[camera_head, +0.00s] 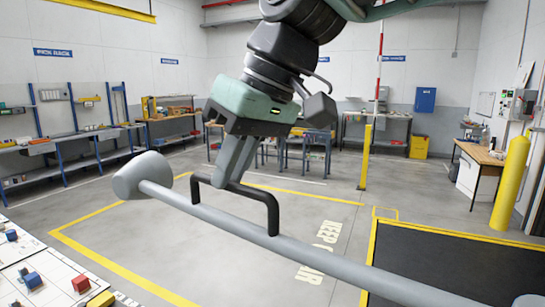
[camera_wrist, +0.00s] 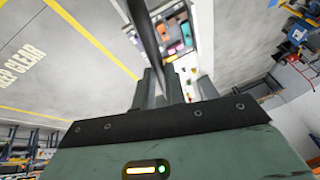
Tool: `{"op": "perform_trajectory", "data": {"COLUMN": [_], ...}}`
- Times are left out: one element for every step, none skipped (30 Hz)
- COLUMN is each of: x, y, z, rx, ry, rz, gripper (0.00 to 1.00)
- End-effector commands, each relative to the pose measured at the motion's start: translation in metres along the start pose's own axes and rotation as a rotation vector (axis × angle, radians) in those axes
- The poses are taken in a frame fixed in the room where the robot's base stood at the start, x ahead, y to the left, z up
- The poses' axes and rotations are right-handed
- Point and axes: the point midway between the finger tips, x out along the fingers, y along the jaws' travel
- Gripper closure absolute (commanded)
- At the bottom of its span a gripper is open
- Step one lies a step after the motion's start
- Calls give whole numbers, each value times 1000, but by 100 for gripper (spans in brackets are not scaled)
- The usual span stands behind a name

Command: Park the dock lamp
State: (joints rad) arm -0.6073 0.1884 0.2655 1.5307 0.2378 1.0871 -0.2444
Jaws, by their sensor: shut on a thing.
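The dock lamp shows in the head view as a long grey boom (camera_head: 335,258) with a thick, drum-shaped grey head (camera_head: 141,176) at its left end. A black U-shaped handle (camera_head: 271,215) stands up from the boom near the head. My gripper (camera_head: 228,180) reaches down from above and is shut on the handle near its left end. In the wrist view, a dark bar (camera_wrist: 145,35) runs up from between the fingers of my gripper (camera_wrist: 172,88). The boom runs out of the head view at lower right.
Yellow lines and "KEEP CLEAR" lettering (camera_head: 325,235) mark the floor under the lamp. A dark, yellow-edged area (camera_head: 440,255) lies at right. Yellow posts (camera_head: 511,185) stand beyond. A white table (camera_head: 55,275) with small coloured blocks is at lower left. Workbenches line the walls.

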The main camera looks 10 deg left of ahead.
Motion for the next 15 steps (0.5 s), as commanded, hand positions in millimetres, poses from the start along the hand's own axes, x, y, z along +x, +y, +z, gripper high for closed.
{"op": "perform_trajectory", "data": {"x": [1,2,3,4,4,5,6,6,6,6,7,7,7,7,7], "y": [-10,-16,-22,-27,-31,-36,-39,-42,-46,-48,-50,-52,-54,-55,-56], "z": [0,0,1,2,3,4,4,5,5,6,6,7,7,7,8], "rx": [-28,-45,-63,-77,-89,-104,-114,-124,-134,-141,-147,-154,-158,-161,-165], "ry": [-2,-5,-9,-12,-15,-18,-20,-22,-25,-26,-28,-29,-30,-31,-32], "rz": [-12,-18,-26,-31,-36,-42,-46,-50,-54,-57,-59,-62,-64,-65,-67], "gripper": [100,100,100,100,100,100,100,100,100,100,100,100,100,100,100]}}
